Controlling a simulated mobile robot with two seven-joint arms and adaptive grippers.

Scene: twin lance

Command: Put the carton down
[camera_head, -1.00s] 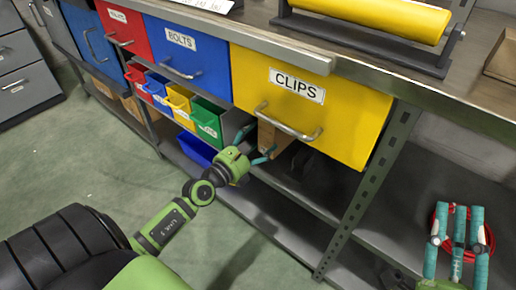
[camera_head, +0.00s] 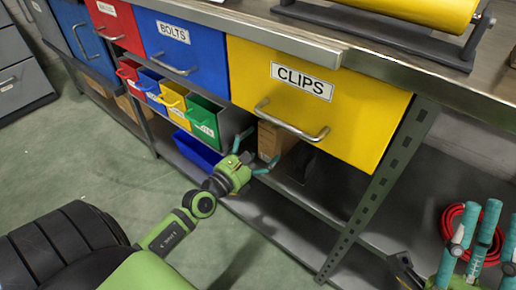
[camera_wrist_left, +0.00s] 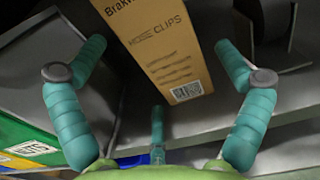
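The carton (camera_head: 271,140) is a brown cardboard box on the shelf under the yellow CLIPS drawer. In the left wrist view the carton (camera_wrist_left: 160,50) shows printed "HOSE CLIPS" and a code label. My left gripper (camera_head: 257,153) is in front of it; its teal fingers (camera_wrist_left: 158,95) are spread wide, with visible gaps to either side of the carton. The carton's far end is out of the wrist view. My right gripper (camera_head: 487,225) is at the lower right, its fingers apart and pointing up, with nothing seen held.
The yellow drawer (camera_head: 345,125) and its handle overhang the carton. Small coloured bins, including a green bin (camera_head: 205,122), stand to the left. A shelf post (camera_head: 365,215) rises on the right. A red coil (camera_head: 452,217) lies behind my right gripper.

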